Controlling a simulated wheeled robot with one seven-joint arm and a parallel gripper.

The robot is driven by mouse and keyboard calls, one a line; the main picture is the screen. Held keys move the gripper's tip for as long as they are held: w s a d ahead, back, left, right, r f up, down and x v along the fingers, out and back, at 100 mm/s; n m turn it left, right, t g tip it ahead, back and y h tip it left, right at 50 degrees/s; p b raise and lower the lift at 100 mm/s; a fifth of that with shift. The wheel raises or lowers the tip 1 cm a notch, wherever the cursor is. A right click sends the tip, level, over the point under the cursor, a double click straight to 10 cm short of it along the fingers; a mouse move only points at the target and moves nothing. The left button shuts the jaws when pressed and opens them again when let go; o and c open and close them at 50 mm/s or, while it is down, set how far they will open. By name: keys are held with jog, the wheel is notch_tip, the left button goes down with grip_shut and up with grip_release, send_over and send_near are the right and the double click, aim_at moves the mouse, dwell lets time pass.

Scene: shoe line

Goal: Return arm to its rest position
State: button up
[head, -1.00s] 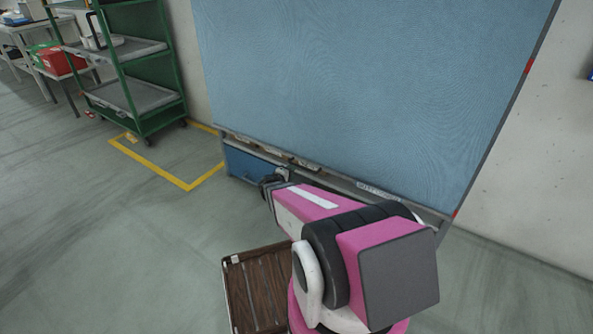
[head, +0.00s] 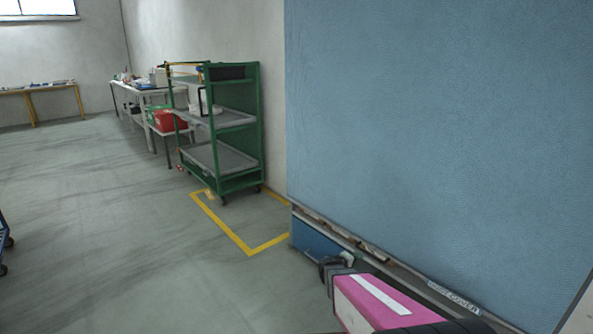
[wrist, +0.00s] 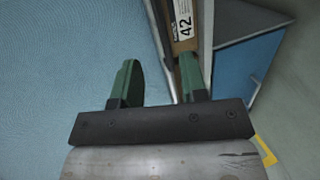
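My arm, pink with a white stripe, reaches in from the bottom right of the head view. Its dark end, with my gripper (head: 332,268), is beside the lower edge of the large blue panel (head: 440,130); the fingers are too small to tell there. In the wrist view my gripper (wrist: 158,75) has two green fingers standing apart with nothing held between them. The blue panel (wrist: 70,60) fills the left of that view. A brown surface with a label reading 42 (wrist: 183,22) is beyond the right finger.
A blue box-like unit (head: 314,238) stands under the panel, close to my arm's end. A green shelf cart (head: 238,182) stands by the wall near yellow floor tape (head: 250,250). Tables (head: 140,92) are farther back.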

jog(key=s+a+r+m+g+y, duration=0.3)
jog(key=s+a+r+g+y, duration=0.1)
jog(key=s, duration=0.4)
jog(key=s+a+r+m+g+y, duration=0.3)
jog(key=s+a+r+y, duration=0.3)
jog(key=s+y, duration=0.2)
jog(key=shift+s+a+r+g, duration=0.15)
jog(key=shift+s+a+g, duration=0.25)
jog(key=shift+g, duration=0.1)
dwell(1.1)
